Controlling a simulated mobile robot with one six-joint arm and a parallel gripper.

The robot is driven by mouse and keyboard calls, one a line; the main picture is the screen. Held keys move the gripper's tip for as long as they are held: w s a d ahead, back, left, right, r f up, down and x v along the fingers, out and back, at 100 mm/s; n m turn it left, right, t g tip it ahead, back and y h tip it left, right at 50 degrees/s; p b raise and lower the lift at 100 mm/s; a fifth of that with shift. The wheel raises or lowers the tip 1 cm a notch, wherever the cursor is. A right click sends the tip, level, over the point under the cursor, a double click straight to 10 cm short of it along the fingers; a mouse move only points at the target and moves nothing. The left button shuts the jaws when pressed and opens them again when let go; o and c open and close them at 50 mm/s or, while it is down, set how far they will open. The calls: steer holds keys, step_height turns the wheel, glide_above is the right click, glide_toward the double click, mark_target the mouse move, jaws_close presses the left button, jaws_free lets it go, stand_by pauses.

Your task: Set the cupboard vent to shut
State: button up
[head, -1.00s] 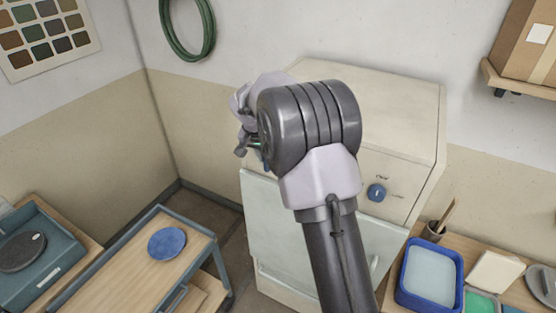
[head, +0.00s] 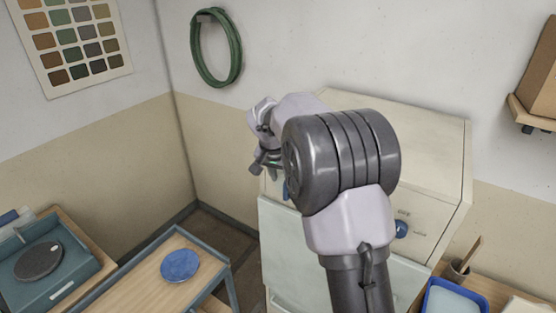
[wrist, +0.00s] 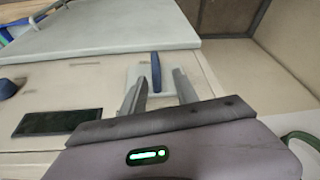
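The cupboard (head: 420,110) is cream with a pale green door (head: 285,240). In the wrist view a blue lever (wrist: 156,66), likely the vent control, stands on a pale plate (wrist: 134,74) on the cupboard's front panel. It points up and down in that picture. My gripper (wrist: 158,77) is open, its two grey fingers on either side of the lever's near end. I cannot tell whether they touch it. In the head view my arm hides most of the panel, and a bit of blue (head: 286,189) shows beside it.
A blue knob (head: 401,229) and a dark display (wrist: 58,122) are on the same panel. A trolley (head: 140,281) with a blue disc (head: 180,265) stands at lower left. A green hose (head: 238,60) hangs on the wall. A blue tub (head: 455,297) is at lower right.

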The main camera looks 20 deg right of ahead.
steer(key=v, duration=1.3)
steer(key=shift+p, duration=0.35)
steer(key=shift+w, duration=0.1)
steer(key=s+a+f+n+y+b, duration=0.1)
steer(key=s+a+f+b, duration=0.2)
steer(key=s+f+b, duration=0.6)
steer(key=s+a+f+n+t+y+b, duration=0.1)
steer(key=s+a+f+b, duration=0.3)
steer(key=s+f+b, duration=0.5)
steer(key=s+a+f+n+t+y+b, duration=0.1)
steer(key=s+a+f+y+b, duration=0.2)
steer(key=s+f+b, duration=0.5)
steer(key=s+f, duration=0.3)
steer(key=s, duration=0.3)
steer(key=shift+s+a+f+n+b, duration=0.15)
steer(key=shift+s+a+n+b, duration=0.15)
steer(key=shift+s+n+b, duration=0.1)
